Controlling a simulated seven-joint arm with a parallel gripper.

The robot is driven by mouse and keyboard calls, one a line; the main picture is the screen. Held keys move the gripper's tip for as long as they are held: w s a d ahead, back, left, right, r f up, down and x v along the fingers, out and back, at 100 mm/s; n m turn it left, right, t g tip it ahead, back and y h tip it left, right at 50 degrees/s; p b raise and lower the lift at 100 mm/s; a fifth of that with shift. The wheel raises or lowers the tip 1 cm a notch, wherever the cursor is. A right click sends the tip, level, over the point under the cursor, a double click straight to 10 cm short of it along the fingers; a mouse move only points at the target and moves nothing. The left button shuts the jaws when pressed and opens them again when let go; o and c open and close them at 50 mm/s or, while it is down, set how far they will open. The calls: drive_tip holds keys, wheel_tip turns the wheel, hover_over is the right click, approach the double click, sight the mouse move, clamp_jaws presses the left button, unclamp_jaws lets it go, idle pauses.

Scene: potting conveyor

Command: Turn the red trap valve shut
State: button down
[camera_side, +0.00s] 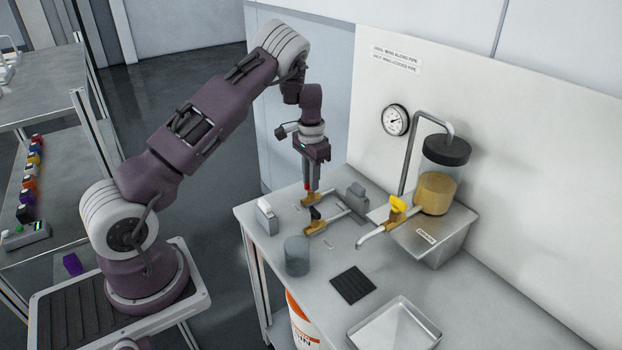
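The red trap valve (307,186) shows only as a small patch of red at the tips of my gripper, above a brass fitting on a pipe at the back left of the bench. My gripper (311,183) points straight down over it. The fingers hide most of the handle, so its angle is unclear. At this size I cannot tell whether the fingers are closed on it or only around it.
A black-handled valve (315,213) sits just in front on a parallel pipe. A yellow-handled valve (397,203) is to the right, by the amber-filled jar (436,193). A grey cylinder (297,256), black mat (353,284) and metal tray (394,327) occupy the front.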

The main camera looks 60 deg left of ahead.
drive_tip(key=shift+n, duration=0.3)
drive_tip(key=n, duration=0.3)
drive_tip(key=shift+n, duration=0.4)
drive_tip(key=n, duration=1.3)
drive_tip(key=shift+n, duration=0.3)
drive_tip(key=c, duration=1.5)
unclamp_jaws()
